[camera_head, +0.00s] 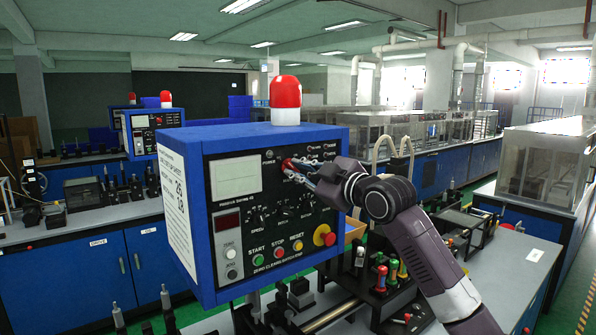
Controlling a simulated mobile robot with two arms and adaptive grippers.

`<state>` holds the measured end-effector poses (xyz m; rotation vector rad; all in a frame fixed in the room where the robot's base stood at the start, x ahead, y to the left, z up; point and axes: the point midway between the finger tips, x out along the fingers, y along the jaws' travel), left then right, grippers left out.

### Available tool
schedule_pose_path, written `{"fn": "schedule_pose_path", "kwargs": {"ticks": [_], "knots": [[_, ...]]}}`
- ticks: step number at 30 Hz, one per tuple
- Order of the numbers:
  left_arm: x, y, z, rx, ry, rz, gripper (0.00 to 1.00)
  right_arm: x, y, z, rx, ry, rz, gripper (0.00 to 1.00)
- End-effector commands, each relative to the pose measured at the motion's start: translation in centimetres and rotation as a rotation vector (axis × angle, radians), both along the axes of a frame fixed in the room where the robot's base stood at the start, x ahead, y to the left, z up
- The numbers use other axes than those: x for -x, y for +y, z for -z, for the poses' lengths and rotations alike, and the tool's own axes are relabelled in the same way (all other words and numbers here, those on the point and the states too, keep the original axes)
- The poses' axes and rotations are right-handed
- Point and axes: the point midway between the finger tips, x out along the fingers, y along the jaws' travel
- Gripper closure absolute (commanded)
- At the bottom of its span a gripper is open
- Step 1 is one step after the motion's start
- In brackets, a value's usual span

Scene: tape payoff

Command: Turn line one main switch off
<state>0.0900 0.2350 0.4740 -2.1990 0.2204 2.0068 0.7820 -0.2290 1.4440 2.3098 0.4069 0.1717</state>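The blue control box (290,133) stands in the middle, with a black front panel and a red beacon (285,98) on top. A red switch (288,164), apparently the main switch, is at the panel's upper right. My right gripper (298,172) reaches in from the right with its fingertips at this switch and partly covers it. The fingers are small and overlap the switch, so I cannot tell whether they grip it or what position the switch is in. My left gripper is not in view.
The panel also carries a green start button (258,254), a red stop button (278,252), a yellow reset button (298,245) and a red-and-yellow emergency knob (325,236). Below, the bench holds rails and coloured-top posts (381,278). Blue cabinets (100,265) stand behind left.

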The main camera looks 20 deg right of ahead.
Motion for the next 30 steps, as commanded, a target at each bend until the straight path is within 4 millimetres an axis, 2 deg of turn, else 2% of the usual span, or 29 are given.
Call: {"fn": "schedule_pose_path", "kwargs": {"ticks": [3, 14, 17, 30], "knots": [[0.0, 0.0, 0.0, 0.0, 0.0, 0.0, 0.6, 0.0, 0.0, 0.0, -0.001, 0.0, 0.0, 0.74], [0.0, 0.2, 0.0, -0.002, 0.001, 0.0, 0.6, 0.6, -0.3, 0.0, -0.002, 0.0, 0.001, 0.74], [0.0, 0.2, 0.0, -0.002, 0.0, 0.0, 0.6, 1.8, -0.8, 0.0, 0.001, -0.001, 0.002, 0.74], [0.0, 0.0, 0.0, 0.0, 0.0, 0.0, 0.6, 9.7, -3.6, 0.1, 0.001, 0.0, 0.002, 0.74]]}}
